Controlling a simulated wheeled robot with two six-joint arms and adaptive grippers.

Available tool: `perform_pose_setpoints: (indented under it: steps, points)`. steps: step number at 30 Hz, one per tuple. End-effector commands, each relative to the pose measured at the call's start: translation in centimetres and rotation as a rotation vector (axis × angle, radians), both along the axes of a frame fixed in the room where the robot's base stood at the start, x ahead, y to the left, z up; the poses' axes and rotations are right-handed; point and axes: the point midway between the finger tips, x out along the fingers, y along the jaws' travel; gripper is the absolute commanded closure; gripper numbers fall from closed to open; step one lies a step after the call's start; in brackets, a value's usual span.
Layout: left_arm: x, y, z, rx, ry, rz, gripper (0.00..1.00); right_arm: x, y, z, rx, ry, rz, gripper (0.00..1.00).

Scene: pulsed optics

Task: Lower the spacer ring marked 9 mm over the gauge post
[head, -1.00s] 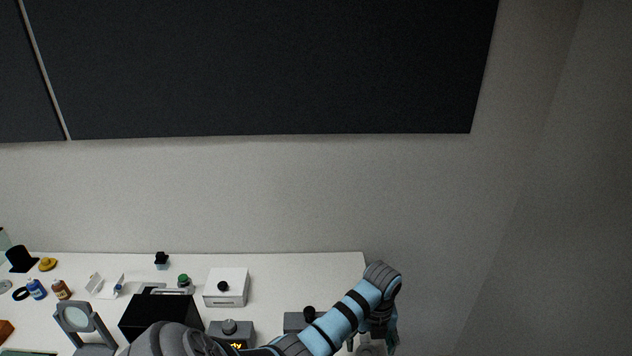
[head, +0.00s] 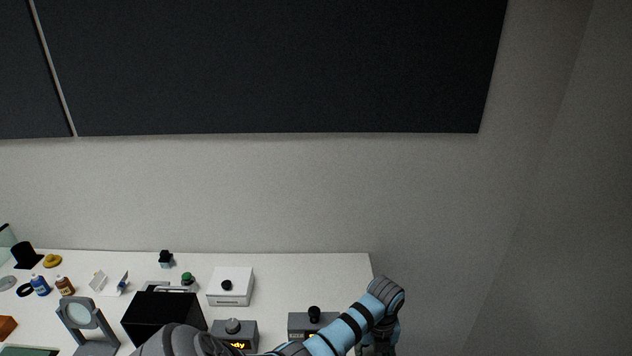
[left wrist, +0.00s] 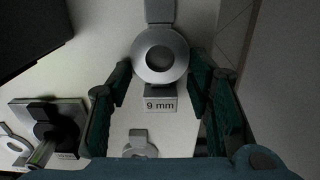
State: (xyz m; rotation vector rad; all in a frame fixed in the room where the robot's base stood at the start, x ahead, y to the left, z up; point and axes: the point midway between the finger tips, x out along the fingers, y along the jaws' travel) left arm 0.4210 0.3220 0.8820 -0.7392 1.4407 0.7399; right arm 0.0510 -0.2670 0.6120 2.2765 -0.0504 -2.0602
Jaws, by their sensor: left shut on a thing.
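In the left wrist view, the grey spacer ring (left wrist: 160,55) with the "9 mm" tag (left wrist: 160,104) is between the fingertips of my left gripper (left wrist: 160,72), which is shut on it. A grey tab extends from the ring at the top of the picture. The ring does not show there. My right gripper is not in view.
A smaller pale ring-shaped part (left wrist: 138,146) and a dark stand on a square plate (left wrist: 50,124) are below in the wrist view. On the table (head: 290,275) are a white box (head: 230,292), grey knobbed boxes (head: 300,325), a black box (head: 160,317) and a magnifier (head: 82,318).

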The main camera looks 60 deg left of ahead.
Motion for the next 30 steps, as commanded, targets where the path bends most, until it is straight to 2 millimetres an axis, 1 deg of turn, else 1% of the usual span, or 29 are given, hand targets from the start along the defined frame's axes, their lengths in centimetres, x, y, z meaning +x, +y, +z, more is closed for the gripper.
perform_pose_setpoints:
  steps: [6,14,16,22,29,30]
  points:
    - [0.0,0.0,0.3,0.000,0.000,0.000,1.00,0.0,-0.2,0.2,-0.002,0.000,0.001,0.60]
    - [0.0,0.0,3.1,0.000,-0.001,0.000,1.00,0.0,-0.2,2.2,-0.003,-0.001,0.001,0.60]
    - [0.1,0.0,3.5,0.000,-0.003,0.000,1.00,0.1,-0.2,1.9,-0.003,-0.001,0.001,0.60]
    - [0.0,0.0,4.9,-0.001,-0.001,-0.001,1.00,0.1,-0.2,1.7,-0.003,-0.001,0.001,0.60]
    - [0.0,0.0,5.0,0.000,0.000,0.000,1.00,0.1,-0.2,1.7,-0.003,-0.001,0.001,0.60]
    - [0.0,0.0,4.8,0.000,0.000,0.000,1.00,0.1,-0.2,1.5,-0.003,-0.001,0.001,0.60]
